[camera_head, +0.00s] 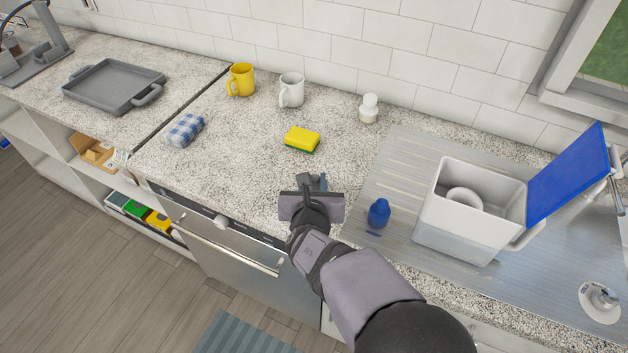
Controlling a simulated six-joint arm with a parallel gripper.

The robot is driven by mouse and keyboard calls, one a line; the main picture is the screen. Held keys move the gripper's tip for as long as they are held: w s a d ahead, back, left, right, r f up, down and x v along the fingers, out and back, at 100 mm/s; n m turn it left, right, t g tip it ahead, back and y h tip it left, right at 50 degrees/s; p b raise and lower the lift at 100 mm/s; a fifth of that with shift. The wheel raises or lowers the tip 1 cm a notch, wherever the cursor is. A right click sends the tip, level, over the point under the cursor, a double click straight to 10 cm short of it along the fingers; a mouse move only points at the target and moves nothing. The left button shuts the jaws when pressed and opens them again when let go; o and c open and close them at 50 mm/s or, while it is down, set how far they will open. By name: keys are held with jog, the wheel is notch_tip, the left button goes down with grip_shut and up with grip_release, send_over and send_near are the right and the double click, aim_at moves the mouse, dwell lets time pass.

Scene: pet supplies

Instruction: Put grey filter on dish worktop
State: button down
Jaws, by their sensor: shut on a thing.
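My gripper (314,184) is over the front part of the speckled worktop (240,150), seen from above and behind. It is shut on a small dark grey thing (306,182), which looks like the grey filter. The gripper's own body hides most of it, so its full shape does not show. I cannot tell whether it touches the worktop or hangs just above it.
A yellow sponge (302,139) lies just beyond my gripper. A blue bottle (379,213) stands to its right on the metal drainer (400,165), near an open white bin (470,240).

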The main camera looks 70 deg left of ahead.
jog(key=c, duration=1.5)
grip_release()
jog(key=shift+r, duration=0.1)
jog(key=shift+s+d+r, duration=0.15)
jog(key=shift+s+d, duration=0.1)
jog(key=shift+d, duration=0.2)
jog(key=b+v, duration=0.3)
jog(key=v, duration=0.8)
